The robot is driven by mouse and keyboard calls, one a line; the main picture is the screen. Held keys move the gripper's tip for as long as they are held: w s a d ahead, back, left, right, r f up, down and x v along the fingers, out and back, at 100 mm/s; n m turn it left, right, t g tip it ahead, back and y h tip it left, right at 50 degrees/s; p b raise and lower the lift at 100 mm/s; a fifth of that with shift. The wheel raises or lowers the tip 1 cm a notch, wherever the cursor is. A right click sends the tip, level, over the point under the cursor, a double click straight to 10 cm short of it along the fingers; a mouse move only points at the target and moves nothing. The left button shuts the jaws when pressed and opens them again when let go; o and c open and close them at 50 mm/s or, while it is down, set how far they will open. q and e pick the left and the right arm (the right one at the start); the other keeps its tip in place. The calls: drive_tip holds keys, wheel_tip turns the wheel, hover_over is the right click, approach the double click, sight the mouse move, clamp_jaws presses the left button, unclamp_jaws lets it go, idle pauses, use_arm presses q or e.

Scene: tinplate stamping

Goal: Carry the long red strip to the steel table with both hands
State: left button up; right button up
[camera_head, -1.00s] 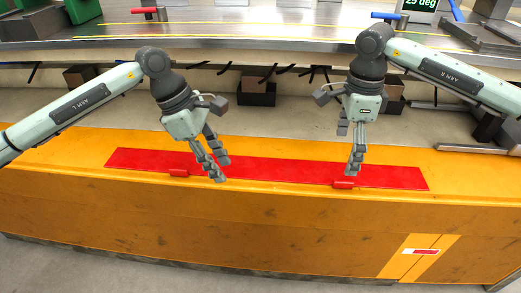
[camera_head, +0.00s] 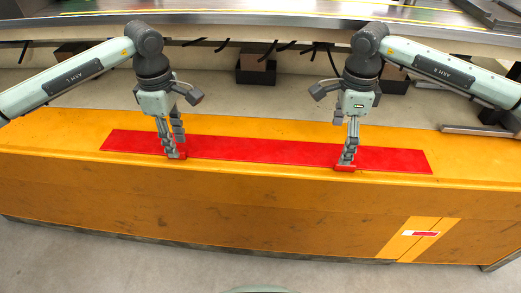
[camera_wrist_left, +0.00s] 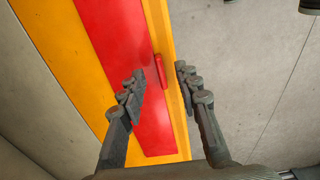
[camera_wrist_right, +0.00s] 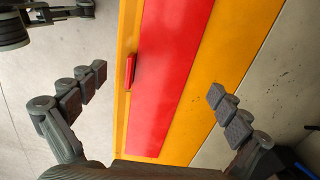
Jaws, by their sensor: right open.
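The long red strip (camera_head: 262,150) lies flat on top of the orange bench. Two small red grips stand at its front edge, a left grip (camera_head: 177,155) and a right grip (camera_head: 344,168). My left gripper (camera_head: 174,155) is just above the left grip; in the left wrist view the open fingers (camera_wrist_left: 158,80) stand either side of that grip (camera_wrist_left: 160,71). My right gripper (camera_head: 347,160) is at the right grip in the head view; in the right wrist view its fingers (camera_wrist_right: 158,80) are wide apart, with the right grip (camera_wrist_right: 130,70) between them. The steel table (camera_head: 250,18) is at the back.
The orange bench (camera_head: 200,199) runs across the front, with a red and white label (camera_head: 421,233) at its right. Dark boxes (camera_head: 256,70) hang or stand below the steel table. Bare floor (camera_head: 150,258) lies before the bench.

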use_arm(q)
drive_tip(key=shift+f, duration=1.5)
use_arm(e)
drive_tip(key=shift+f, duration=1.45)
use_arm(q)
drive_tip(key=c, duration=0.7)
use_arm(e)
drive_tip(key=c, duration=0.7)
use_arm(q)
clamp_jaws()
use_arm(e)
clamp_jaws()
